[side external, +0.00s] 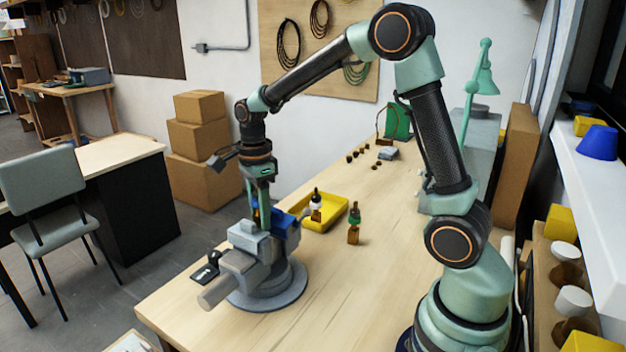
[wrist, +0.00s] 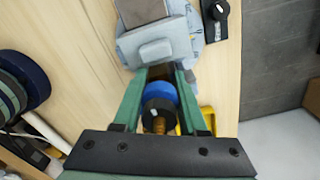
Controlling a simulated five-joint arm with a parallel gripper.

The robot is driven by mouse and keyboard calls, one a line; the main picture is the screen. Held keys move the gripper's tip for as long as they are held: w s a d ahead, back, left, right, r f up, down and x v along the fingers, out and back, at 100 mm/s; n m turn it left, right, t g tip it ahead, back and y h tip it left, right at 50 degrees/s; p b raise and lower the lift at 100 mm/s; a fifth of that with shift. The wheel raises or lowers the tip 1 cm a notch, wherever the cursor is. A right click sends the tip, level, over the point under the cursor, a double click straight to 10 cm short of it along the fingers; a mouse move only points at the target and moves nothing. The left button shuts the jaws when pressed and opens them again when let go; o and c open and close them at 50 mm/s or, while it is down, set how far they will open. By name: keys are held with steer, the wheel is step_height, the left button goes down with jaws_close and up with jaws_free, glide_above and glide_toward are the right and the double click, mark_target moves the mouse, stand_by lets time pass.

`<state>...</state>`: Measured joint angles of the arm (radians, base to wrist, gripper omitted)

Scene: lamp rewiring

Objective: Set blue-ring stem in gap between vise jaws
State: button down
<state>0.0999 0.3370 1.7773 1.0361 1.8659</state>
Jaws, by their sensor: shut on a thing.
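My gripper (side external: 257,206) points down over the vise (side external: 256,262) and is shut on the blue-ring stem. In the wrist view the stem's blue ring (wrist: 160,93) and dark end sit between my green fingers (wrist: 160,76). In the side view only a small part of the stem shows at the fingertips, just above or between the grey front jaw (side external: 247,238) and the blue part behind it (side external: 287,231). The jaws hide its lower end, so I cannot tell how far it is in the gap. The vise (wrist: 155,48) is just beyond my fingertips in the wrist view.
A yellow tray (side external: 336,219) lies behind the vise, with a white-ringed stem (side external: 316,206) at it. A green-ringed stem (side external: 354,225) stands on the table to its right. A small black item (side external: 206,272) lies left of the vise. The front right tabletop is clear.

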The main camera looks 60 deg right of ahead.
steer(key=shift+c, duration=1.9)
jaws_free()
step_height(320, 180, down, 3)
steer(key=shift+s+a+r, duration=0.1)
steer(key=shift+a+r, duration=0.05)
steer(key=shift+t, duration=0.3)
steer(key=r, duration=0.7)
steer(key=w+r, duration=0.1)
steer(key=r, duration=0.3)
steer(key=shift+d, duration=0.35)
steer(key=shift+r, duration=0.1)
step_height(320, 180, up, 9)
steer(key=shift+s, duration=0.15)
